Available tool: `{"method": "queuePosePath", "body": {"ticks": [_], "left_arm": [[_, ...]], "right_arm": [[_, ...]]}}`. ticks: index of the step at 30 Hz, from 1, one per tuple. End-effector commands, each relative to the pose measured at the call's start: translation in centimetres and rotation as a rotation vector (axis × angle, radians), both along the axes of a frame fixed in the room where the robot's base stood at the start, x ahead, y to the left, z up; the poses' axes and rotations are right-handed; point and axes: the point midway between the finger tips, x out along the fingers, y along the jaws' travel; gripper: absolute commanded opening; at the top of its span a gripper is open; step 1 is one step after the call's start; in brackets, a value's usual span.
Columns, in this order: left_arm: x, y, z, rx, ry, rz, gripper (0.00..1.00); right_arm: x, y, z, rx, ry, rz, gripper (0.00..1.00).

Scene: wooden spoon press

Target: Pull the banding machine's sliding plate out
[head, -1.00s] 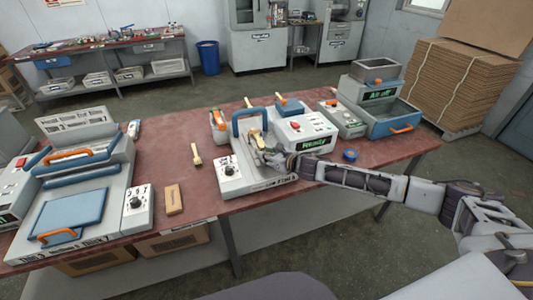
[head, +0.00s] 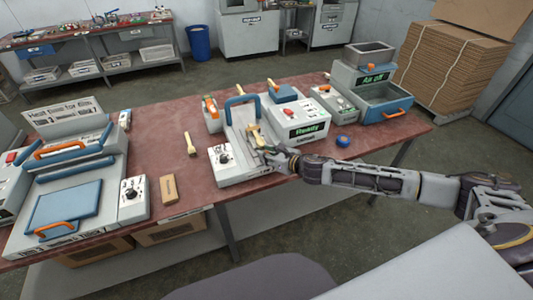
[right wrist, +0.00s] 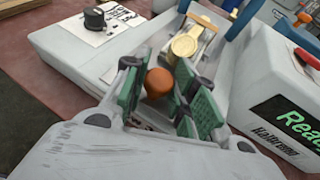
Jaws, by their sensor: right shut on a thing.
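The banding machine (head: 235,165) stands on the red-topped table, with a blue arched handle (head: 240,101) and a control box reading "Ready" (head: 305,130). A wooden spoon (head: 255,135) lies in its channel; its pale round bowl (right wrist: 184,46) shows in the right wrist view. My right gripper (head: 268,154) is at the machine's front. In the right wrist view its green-padded fingers (right wrist: 165,92) are shut on an orange knob (right wrist: 159,82) in front of the spoon. My left gripper is not in view.
A larger machine with a blue pad (head: 68,208) stands at the left. A loose wooden spoon (head: 190,146) and a wooden block (head: 169,188) lie between the machines. A blue round object (head: 343,141) and a machine with a blue tray (head: 385,101) are at the right.

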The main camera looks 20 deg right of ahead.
Motion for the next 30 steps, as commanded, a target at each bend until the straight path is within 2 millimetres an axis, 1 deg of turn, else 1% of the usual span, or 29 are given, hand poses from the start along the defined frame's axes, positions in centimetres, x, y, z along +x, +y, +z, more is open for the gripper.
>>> {"method": "queuePosePath", "body": {"ticks": [1, 3, 7, 8, 9, 12, 21, 30], "left_arm": [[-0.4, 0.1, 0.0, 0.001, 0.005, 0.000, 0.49], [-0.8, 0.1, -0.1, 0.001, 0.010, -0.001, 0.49], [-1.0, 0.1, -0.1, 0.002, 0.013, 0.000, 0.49], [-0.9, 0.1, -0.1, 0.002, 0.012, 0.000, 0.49], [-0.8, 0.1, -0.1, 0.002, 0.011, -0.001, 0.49], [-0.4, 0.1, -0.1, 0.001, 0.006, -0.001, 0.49], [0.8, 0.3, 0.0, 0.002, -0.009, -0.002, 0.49], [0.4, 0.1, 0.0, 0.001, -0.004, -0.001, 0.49]], "right_arm": [[-0.3, 0.1, -0.4, -0.001, 0.007, 0.003, 0.00], [-0.4, 0.1, -0.4, -0.001, 0.008, 0.004, 0.00], [-0.4, 0.2, -0.5, 0.000, 0.010, 0.005, 0.00], [-0.4, 0.2, -0.5, 0.000, 0.010, 0.005, 0.31], [-0.4, 0.2, -0.5, 0.000, 0.009, 0.005, 0.36], [-0.3, 0.2, -0.4, 0.001, 0.008, 0.004, 0.47], [-0.2, 0.1, -0.2, 0.001, 0.005, 0.003, 0.47], [-0.9, -0.3, 0.1, 0.000, 0.005, 0.002, 0.47]]}}
